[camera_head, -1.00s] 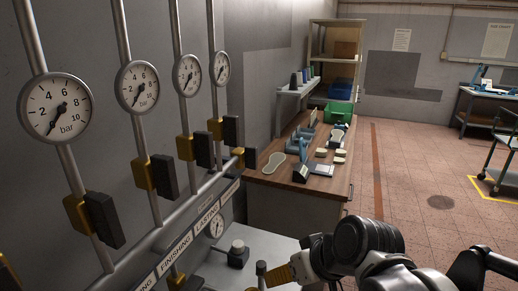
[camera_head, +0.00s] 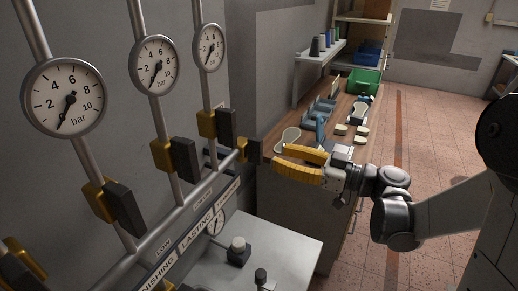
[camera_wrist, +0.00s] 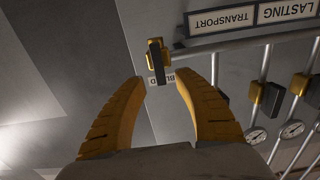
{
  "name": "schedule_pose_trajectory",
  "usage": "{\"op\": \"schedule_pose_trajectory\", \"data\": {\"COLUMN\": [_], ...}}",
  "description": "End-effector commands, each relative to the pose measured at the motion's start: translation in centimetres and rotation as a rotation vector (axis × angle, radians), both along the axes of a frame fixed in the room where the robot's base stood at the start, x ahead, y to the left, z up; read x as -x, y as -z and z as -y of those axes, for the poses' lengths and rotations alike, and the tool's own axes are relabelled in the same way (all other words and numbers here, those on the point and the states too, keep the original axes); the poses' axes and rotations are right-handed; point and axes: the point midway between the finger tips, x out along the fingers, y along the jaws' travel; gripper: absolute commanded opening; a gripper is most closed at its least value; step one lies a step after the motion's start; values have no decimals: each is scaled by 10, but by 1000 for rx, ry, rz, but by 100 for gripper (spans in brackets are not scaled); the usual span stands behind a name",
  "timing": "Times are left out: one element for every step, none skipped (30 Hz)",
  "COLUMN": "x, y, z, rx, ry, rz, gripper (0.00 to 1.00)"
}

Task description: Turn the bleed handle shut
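The bleed handle (camera_head: 254,151) is a dark block on a small brass valve (camera_head: 242,147) at the far end of the manifold pipe. In the wrist view the handle (camera_wrist: 157,64) stands out from its brass body, just above the gap between my fingertips. A label reading "BL…D" (camera_wrist: 160,78) sits behind it, partly covered by the handle and a fingertip. My gripper (camera_head: 279,157) has yellow fingers pointing left at the handle. In the wrist view my gripper (camera_wrist: 160,79) is open and empty, its fingers spread either side of the handle's line, seemingly short of it.
Other valves with dark handles (camera_head: 186,159) and several pressure gauges (camera_head: 64,97) line the pipes on the left. Signs (camera_wrist: 285,10) reading "LASTING" and "TRANSPORT" run along the manifold. A workbench (camera_head: 298,148) with tools and a green bin (camera_head: 362,81) stands behind my gripper.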

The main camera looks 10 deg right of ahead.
Motion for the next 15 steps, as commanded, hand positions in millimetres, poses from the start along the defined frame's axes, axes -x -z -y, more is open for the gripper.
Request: {"op": "schedule_pose_trajectory", "data": {"x": [-5,-8,-13,-17,-20,-23,-26,-28,-31,-33,-34,-35,-36,-37,-37], "y": [1,1,1,1,1,1,1,1,1,1,1,1,0,0,0], "z": [-10,-16,-22,-27,-31,-37,-41,-44,-48,-50,-52,-54,-55,-56,-57], "rx": [0,0,0,0,0,0,0,0,0,0,0,0,0,0,0], "ry": [-5,-5,-4,-4,-3,-4,-3,-3,-2,-1,-1,-1,-1,0,0], "rz": [0,-1,-1,-1,-1,-1,-1,-1,-1,-1,-1,-1,-1,-2,-2], "gripper": [38,38,38,38,38,38,38,38,38,38,38,38,38,38,38]}}
